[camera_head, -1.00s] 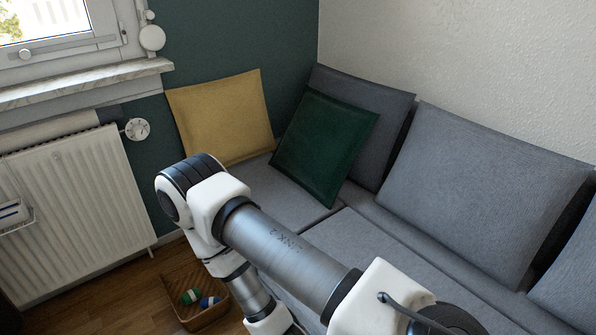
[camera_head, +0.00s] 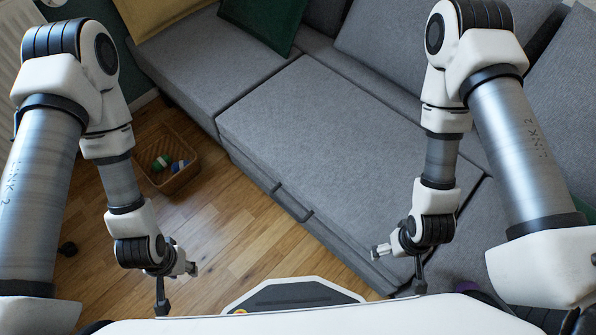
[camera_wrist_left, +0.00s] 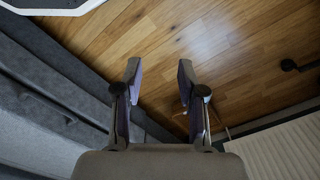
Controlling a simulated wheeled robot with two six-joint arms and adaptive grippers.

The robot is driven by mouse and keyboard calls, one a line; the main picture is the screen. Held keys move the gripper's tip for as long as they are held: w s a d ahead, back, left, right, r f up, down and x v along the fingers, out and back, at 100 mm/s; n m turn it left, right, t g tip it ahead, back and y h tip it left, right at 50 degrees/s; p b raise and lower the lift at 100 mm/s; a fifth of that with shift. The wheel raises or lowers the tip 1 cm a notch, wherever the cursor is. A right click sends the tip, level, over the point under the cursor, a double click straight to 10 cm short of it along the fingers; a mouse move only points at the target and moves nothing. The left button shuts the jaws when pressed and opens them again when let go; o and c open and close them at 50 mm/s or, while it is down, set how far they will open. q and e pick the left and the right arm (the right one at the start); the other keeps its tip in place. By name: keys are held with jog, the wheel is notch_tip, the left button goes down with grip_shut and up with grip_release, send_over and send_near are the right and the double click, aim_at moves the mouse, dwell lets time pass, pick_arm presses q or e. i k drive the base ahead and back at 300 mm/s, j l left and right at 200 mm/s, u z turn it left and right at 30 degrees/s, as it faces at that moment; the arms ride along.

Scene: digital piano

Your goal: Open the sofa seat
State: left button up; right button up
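The grey sofa seat (camera_head: 320,130) lies flat in the middle of the head view. A dark strap-like handle (camera_head: 294,203) runs along its front face. Grey sofa fabric (camera_wrist_left: 50,80) fills the left of the left wrist view. My left gripper (camera_wrist_left: 158,68) is open and empty over the wood floor; its two fingers stand apart. In the head view my left gripper (camera_head: 162,298) is left of the seat, partly hidden by my body. My right gripper (camera_head: 418,278) is beside the seat's front right corner; its fingers cannot be made out.
A wicker basket (camera_head: 168,165) with small coloured items stands on the floor by the sofa's left part. Yellow (camera_head: 160,12) and green (camera_head: 262,20) cushions lie at the back. A white radiator (camera_wrist_left: 285,150) shows lower right in the wrist view.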

aim_at(353, 161)
jog(key=k+j+z, duration=0.3)
jog(key=z, duration=0.2)
jog(key=k+j+z, duration=0.2)
jog(key=k+z, duration=0.25)
jog(key=i, duration=0.05)
